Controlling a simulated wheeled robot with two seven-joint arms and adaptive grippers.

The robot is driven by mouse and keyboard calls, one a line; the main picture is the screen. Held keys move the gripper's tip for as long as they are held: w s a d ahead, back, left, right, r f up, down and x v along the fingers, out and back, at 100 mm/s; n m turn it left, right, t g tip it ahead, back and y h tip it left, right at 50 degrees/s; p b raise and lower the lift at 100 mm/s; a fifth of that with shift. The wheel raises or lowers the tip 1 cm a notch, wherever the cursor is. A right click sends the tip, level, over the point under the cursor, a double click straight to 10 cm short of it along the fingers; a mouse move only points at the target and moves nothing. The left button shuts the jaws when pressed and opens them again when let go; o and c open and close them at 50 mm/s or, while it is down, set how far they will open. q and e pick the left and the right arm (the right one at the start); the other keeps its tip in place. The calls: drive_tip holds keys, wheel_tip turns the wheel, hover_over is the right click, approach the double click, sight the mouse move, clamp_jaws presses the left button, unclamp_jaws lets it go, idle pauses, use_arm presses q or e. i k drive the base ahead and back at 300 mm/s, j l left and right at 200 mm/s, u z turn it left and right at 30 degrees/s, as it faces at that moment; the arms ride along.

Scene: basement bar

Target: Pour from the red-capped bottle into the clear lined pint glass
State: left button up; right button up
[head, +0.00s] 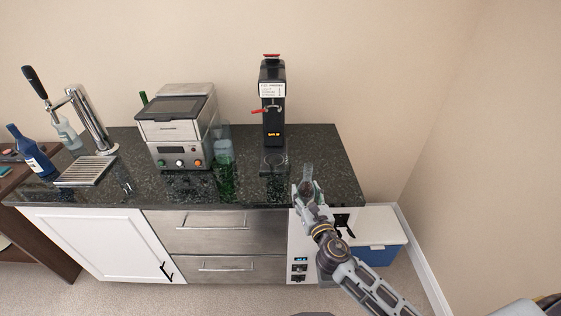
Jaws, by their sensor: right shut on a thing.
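My right gripper (306,191) is shut on a small clear, greyish glass thing (308,173) at the front right of the counter. It stands roughly upright above the fingers; its lower part is hidden by the gripper, and I cannot tell whether it is the bottle or the pint glass. A small clear glass (124,180) stands near the counter's front edge at the left; it is too faint to make out lines on it. I cannot pick out a red bottle cap with certainty. My left gripper is not in view.
The dark granite counter (255,193) carries a black machine with a red top (272,105), a steel oven-like appliance (180,130), green bottles (224,160), a tap tower (92,120), a drip tray (86,171) and a blue bottle (32,152). A blue-and-white cooler (375,238) stands right.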

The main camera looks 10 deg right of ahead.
sight(279, 163)
drive_tip(key=k+l+u, duration=0.25)
drive_tip(key=l, duration=0.15)
drive_tip(key=l+u, duration=0.2)
drive_tip(key=l, duration=0.15)
drive_tip(key=k+l+u, duration=0.25)
drive_tip(key=l, duration=0.1)
